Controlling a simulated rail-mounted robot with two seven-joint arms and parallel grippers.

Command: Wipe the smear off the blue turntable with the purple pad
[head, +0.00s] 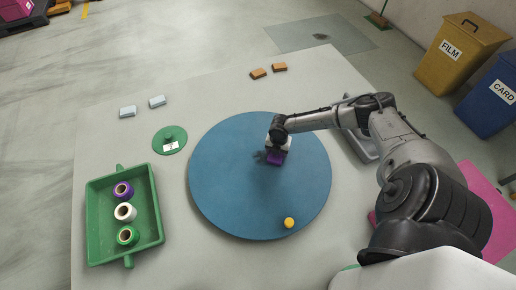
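The blue turntable (230,185) is a large round disc in the middle of the table. A small dark smear (258,156) shows on it, just left of my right gripper. The purple pad (274,158) is at the end of my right gripper (277,150), low over the turntable beside the smear. The gripper appears shut on the pad; its fingers are mostly hidden, and I cannot tell whether the pad touches the surface. A yellow round piece (289,223) sits near the turntable's front edge. My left gripper is not in view.
A green tray (92,215) with several spools stands at the left. A green disc (160,146) with a knob and label lies behind it. Light blue blocks (127,111) and orange blocks (258,73) lie toward the back. A grey tray (358,140) is partly behind my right arm.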

